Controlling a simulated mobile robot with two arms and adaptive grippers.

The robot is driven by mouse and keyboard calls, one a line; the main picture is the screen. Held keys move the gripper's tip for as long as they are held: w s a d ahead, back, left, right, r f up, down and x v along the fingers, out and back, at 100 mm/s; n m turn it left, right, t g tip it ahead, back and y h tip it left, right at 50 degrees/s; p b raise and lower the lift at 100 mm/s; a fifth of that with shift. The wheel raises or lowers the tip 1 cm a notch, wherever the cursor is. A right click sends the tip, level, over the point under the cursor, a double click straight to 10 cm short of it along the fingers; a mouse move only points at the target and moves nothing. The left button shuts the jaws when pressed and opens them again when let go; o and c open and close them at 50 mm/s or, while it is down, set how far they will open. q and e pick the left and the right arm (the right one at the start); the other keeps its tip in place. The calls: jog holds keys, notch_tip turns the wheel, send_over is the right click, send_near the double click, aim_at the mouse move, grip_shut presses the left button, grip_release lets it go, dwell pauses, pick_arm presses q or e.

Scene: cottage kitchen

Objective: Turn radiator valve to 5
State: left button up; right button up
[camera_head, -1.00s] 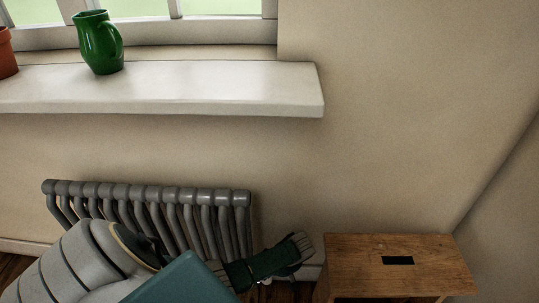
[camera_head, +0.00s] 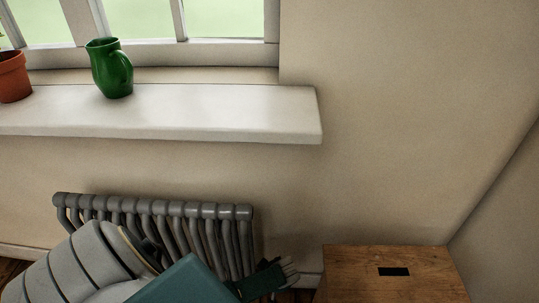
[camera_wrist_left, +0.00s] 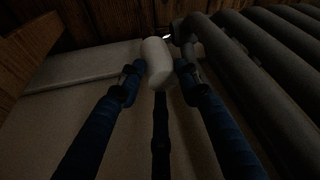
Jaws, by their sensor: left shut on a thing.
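The radiator valve (camera_wrist_left: 157,62) is a pale, rounded knob at the end of the radiator, in the upper middle of the left wrist view. My left gripper (camera_wrist_left: 160,78) has one dark finger on each side of the knob and is shut on it. The number markings on the knob cannot be read. The grey ribbed radiator (camera_head: 160,208) stands against the wall in the head view, partly behind my left arm. My left gripper (camera_head: 285,272) shows just right of the radiator's end and hides the valve there. My right gripper is not in view.
A wooden stool (camera_head: 345,268) with a dark slot stands close to the right of my left gripper. Above the radiator, a white windowsill (camera_head: 220,115) carries a green jug (camera_head: 110,68) and a terracotta pot (camera_head: 13,78). The wall right of the sill is bare.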

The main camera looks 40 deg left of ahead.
pick_arm(q)
jog(key=shift+s+a+f, duration=0.1)
jog(key=shift+s+a, duration=0.3)
jog(key=shift+a, duration=0.15)
jog(key=o, duration=1.1)
jog(key=shift+w, duration=0.1)
jog(key=shift+d, duration=0.1)
jog(key=shift+w+d+r, duration=0.1)
jog(key=shift+d+r, duration=0.15)
jog(key=shift+r, duration=0.15)
jog(key=shift+v, duration=3.6)
